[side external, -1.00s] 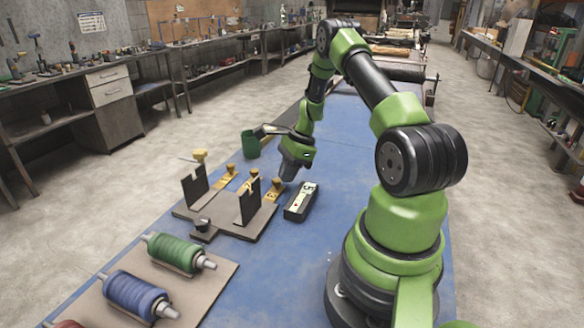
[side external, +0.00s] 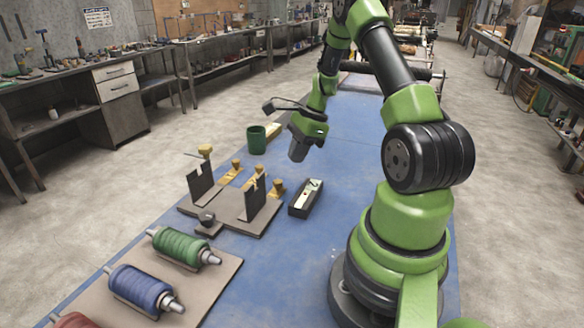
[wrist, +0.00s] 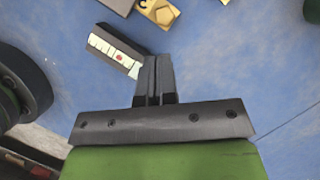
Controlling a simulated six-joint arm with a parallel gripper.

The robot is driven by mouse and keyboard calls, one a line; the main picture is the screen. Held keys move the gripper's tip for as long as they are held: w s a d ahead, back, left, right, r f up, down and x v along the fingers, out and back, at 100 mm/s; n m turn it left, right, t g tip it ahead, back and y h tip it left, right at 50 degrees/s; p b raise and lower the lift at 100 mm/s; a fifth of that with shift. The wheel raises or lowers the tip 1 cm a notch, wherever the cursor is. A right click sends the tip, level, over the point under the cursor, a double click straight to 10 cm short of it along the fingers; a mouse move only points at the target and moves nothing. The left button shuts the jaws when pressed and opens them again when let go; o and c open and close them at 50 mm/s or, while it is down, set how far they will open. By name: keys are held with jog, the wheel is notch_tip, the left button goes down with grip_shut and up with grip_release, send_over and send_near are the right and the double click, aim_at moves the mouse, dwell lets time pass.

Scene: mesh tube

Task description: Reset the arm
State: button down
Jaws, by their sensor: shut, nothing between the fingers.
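My gripper (side external: 297,156) hangs in the air above the blue table, fingers pointing down, clear of everything below. In the wrist view its two fingers (wrist: 153,70) are pressed together with nothing between them. A small dark box with a white face and a red mark (side external: 305,198) lies on the table below the gripper. The box also shows in the wrist view (wrist: 118,53), beyond and left of the fingertips; part of its end is near the fingers.
A brown fixture with two dark uprights (side external: 228,215) and yellow clamps (side external: 277,189) stands left of the box. A green cup (side external: 257,140) stands behind. Green (side external: 180,246) and blue (side external: 140,289) spools lie on a board at front left. The table's right rear is clear.

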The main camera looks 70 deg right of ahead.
jog(key=a+r+n+t+h, duration=0.1)
jog(key=a+r+n+h, duration=0.1)
jog(key=a+r+n, duration=1.2)
jog(key=s+a+r+n+t, duration=0.3)
jog(key=s+a+r+n, duration=0.6)
jog(key=s+a, duration=0.1)
jog(key=shift+a+y, duration=0.4)
jog(key=shift+a, duration=0.5)
